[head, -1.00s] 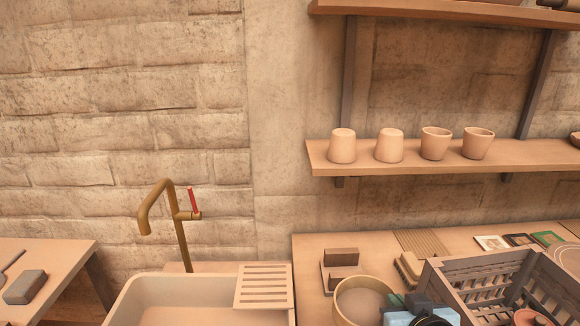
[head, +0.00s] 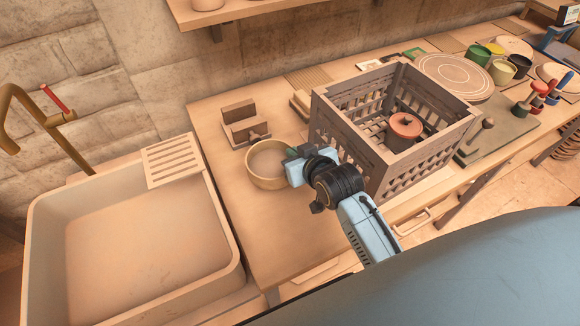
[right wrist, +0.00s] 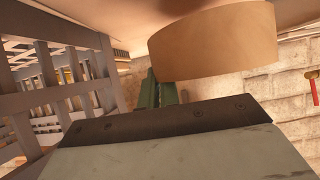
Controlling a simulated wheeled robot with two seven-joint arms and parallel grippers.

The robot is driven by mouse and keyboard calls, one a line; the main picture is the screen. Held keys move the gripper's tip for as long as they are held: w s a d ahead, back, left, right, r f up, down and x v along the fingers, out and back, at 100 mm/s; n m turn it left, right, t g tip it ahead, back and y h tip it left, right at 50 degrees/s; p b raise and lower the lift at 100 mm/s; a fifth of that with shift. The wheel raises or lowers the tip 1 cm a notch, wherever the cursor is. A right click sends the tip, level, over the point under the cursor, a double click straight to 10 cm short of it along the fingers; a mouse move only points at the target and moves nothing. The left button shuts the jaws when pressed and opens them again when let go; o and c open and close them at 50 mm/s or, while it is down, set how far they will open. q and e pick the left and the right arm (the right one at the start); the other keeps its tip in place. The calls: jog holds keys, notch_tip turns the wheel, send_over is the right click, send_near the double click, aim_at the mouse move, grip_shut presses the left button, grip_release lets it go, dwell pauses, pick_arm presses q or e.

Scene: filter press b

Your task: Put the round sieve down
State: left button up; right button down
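The round sieve (head: 267,168), a tan ring with a flat mesh inside, is upright at the bench's left part, between the sink and the slatted crate. I cannot tell whether its underside touches the bench. My right gripper (head: 294,153) is at the sieve's right rim, with its fingers closed on the wall. In the right wrist view the sieve's curved wall (right wrist: 212,42) overlaps the green fingers (right wrist: 166,90), and their tips are hidden. My left gripper is not in view.
The grey slatted crate (head: 345,140) stands close to the right of my gripper and holds a red-lidded pot (head: 405,125). Wooden blocks (head: 243,122) sit just behind the sieve. The sink (head: 45,210) is to the left. The bench (head: 247,225) is bare in front of the sieve.

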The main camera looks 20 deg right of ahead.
jog(key=shift+f+b, duration=0.4)
jog(key=shift+f, duration=1.95)
jog(key=shift+f, duration=0.1)
jog(key=c, duration=1.6)
grip_release()
jog(key=shift+c, duration=0.2)
